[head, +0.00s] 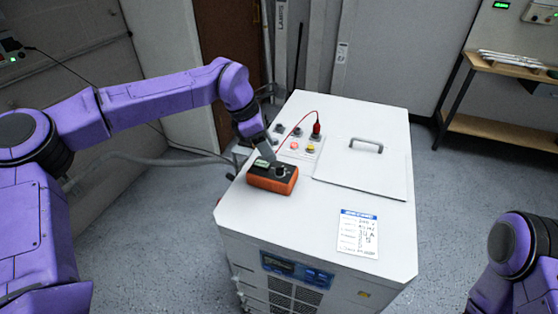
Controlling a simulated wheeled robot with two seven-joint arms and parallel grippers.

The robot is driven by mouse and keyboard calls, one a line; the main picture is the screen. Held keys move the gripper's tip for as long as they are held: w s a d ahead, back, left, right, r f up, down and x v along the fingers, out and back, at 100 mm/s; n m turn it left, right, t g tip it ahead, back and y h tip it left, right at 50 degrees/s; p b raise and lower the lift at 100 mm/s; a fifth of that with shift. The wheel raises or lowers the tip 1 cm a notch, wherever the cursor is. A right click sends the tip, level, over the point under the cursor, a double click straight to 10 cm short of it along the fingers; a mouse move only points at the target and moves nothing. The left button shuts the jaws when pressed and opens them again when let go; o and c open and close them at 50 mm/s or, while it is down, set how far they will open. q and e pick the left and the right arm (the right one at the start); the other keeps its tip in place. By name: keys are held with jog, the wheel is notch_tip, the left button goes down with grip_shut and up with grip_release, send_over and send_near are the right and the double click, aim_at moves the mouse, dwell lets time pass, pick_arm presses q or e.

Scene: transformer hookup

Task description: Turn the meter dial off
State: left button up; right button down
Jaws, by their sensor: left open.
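The meter (268,182) is an orange box with a black face, lying on the white cabinet top near its left edge. A small greenish display shows on the face. The meter dial (281,171) is a round knob on the right part of the face; its setting is too small to read. My left gripper (268,153) comes in from the upper left and is just above the back of the meter, close to the dial. Its fingers are small and partly hidden, and nothing shows held in it. My right gripper is out of view; only my right arm shows at the lower right.
The white cabinet (300,222) has a lid with a handle (366,145) at the right and a paper label (358,232) at the front. Behind the meter are several terminals and a red plug (316,130) with a red lead. A wooden bench (500,130) stands back right.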

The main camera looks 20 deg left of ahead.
aim_at(278, 167)
pick_arm(q)
jog(key=p+x, duration=0.1)
jog(key=x, duration=0.6)
jog(key=shift+w+a, duration=0.15)
jog(key=shift+f, duration=0.2)
grip_shut()
